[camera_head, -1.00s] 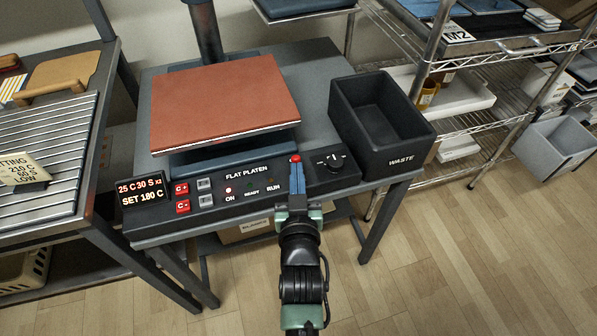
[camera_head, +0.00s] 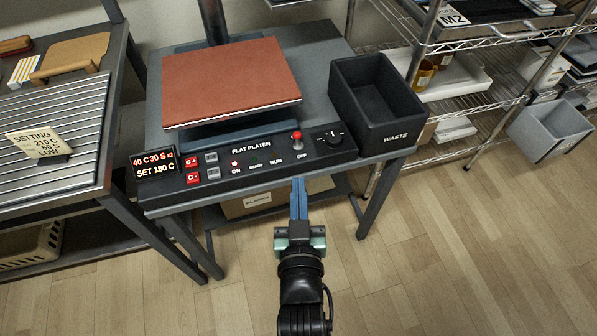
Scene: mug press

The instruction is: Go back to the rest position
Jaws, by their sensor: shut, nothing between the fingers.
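My gripper (camera_head: 299,186) is shut and empty, its blue fingers together and pointing toward the press table's front edge. It is in front of the control panel (camera_head: 245,166), apart from it in the picture. The panel has a red-knobbed lever (camera_head: 296,136) by the OFF label and a lit red ON light. The display (camera_head: 154,166) reads 40 C, 30 S and SET 180 C. The flat platen press with its reddish-brown pad (camera_head: 231,82) stands behind the panel.
A wire shelf (camera_head: 478,100) is at the right with a grey bin (camera_head: 549,131). A ribbed table (camera_head: 52,140) with a setting card (camera_head: 40,143) is at the left. Wooden floor lies open at the lower right.

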